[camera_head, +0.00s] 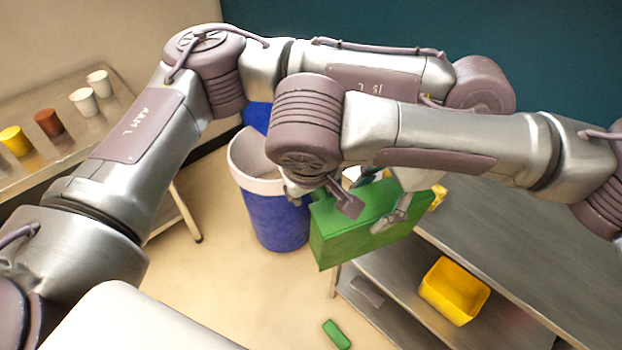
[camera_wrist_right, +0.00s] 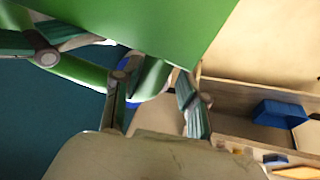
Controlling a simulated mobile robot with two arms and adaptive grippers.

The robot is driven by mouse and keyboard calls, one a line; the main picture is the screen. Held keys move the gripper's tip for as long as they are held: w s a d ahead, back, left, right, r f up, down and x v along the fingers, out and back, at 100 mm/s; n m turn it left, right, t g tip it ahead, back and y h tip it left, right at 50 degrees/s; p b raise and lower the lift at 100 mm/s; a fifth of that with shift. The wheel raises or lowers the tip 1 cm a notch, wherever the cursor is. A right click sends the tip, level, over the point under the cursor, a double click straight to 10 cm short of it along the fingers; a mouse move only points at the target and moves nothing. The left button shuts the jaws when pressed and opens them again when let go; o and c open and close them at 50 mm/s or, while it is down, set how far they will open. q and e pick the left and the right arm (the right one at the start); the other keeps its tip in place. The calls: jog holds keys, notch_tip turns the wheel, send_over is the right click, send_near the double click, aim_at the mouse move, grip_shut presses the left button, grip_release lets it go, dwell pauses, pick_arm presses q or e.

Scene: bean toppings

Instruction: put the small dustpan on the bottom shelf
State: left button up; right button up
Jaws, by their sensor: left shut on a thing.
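A large green box-like piece (camera_head: 345,232), which looks like the dustpan, hangs in the air in front of the steel shelf unit. My left gripper (camera_head: 380,200) is shut on it at its right part; the exact grip is partly hidden. My right gripper (camera_head: 325,198) is at its left end with fingers spread. In the right wrist view, the green piece (camera_wrist_right: 150,25) fills the top, beyond the spread fingers. Whether the right fingers touch it I cannot tell. The bottom shelf (camera_head: 385,318) shows low at right, below the piece.
A yellow bin (camera_head: 455,292) stands on the shelf unit's upper lower level, under the steel tabletop (camera_head: 545,235). A blue and white barrel (camera_head: 275,215) stands behind the grippers. A small green block (camera_head: 336,334) lies on the floor. Cups stand on the left table (camera_head: 60,150).

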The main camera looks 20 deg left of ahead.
pick_arm(q)
jog(key=shift+r, duration=0.1)
pick_arm(e)
jog(key=shift+s+a, duration=0.1)
jog(key=shift+s, duration=0.05)
grip_shut()
pick_arm(q)
jog(key=o, duration=1)
jog(key=shift+d, duration=0.1)
jog(key=o, duration=0.3)
jog(key=shift+o, duration=0.2)
